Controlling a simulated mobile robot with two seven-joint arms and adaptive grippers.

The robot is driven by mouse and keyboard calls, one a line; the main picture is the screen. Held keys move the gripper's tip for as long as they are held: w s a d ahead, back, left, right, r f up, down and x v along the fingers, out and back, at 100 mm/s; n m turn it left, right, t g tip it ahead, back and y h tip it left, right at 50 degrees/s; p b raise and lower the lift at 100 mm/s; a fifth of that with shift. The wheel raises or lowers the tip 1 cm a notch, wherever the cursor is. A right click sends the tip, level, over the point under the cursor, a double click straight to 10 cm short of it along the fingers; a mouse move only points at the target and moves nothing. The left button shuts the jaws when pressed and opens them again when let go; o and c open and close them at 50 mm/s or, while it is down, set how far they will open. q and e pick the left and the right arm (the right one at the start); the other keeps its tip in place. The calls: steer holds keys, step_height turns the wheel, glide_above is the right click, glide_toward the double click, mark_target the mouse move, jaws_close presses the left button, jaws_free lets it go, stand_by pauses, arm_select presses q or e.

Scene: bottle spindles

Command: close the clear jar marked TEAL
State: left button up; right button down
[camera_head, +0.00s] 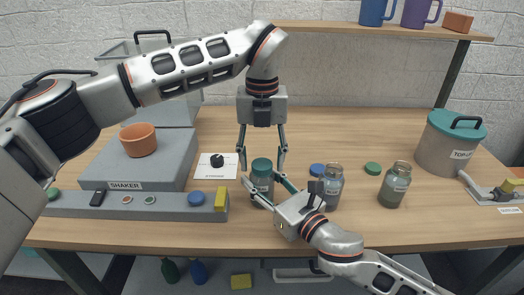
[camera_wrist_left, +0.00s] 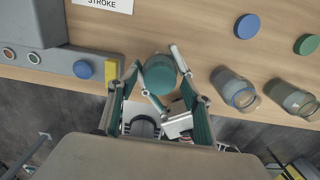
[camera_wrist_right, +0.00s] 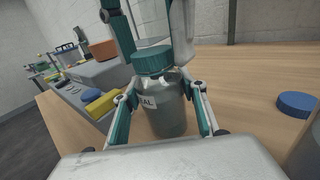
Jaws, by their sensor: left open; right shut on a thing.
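The clear jar (camera_head: 262,184) stands near the table's front edge; part of its label, "AL", shows in the right wrist view (camera_wrist_right: 165,120). A teal lid (camera_head: 261,165) sits on its mouth, also seen from above in the left wrist view (camera_wrist_left: 158,72). I cannot tell how tight it is. My right gripper (camera_head: 266,190) is shut on the jar's body, a finger on each side. My left gripper (camera_head: 262,162) is open and points down from above, its fingers on either side of the lid with gaps between.
Two open jars (camera_head: 332,184) (camera_head: 394,184) stand to the right, with a blue lid (camera_head: 317,170) and a green lid (camera_head: 373,168) behind them. A grey control bar (camera_head: 130,204) with a yellow block (camera_head: 221,198) lies left. A grey tub (camera_head: 448,148) stands far right.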

arm_select(q)
steer(key=c, duration=1.2)
steer(key=o, duration=1.3)
steer(key=shift+o, duration=0.2)
step_height(320, 180, up, 12)
arm_select(e)
steer(key=c, duration=1.1)
jaws_free()
